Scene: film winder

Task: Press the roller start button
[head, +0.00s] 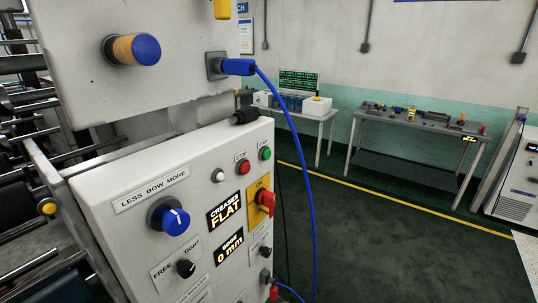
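A white control panel (130,200) fills the lower left of the head view. A green button (265,154) with a small label above it, which seems to read START, sits at the panel's upper right. A red button (244,167) with its own small label is just left of it. A small white button or lamp (218,175) is further left. No press on any button is visible. Neither of my grippers is in view.
The panel has a blue knob (174,221), a black knob (186,268) and a red switch (266,200). A blue cable (313,190) hangs from the upper box, right of the panel. Machine rollers (25,110) are at left. Open floor (400,240) lies right, with tables behind.

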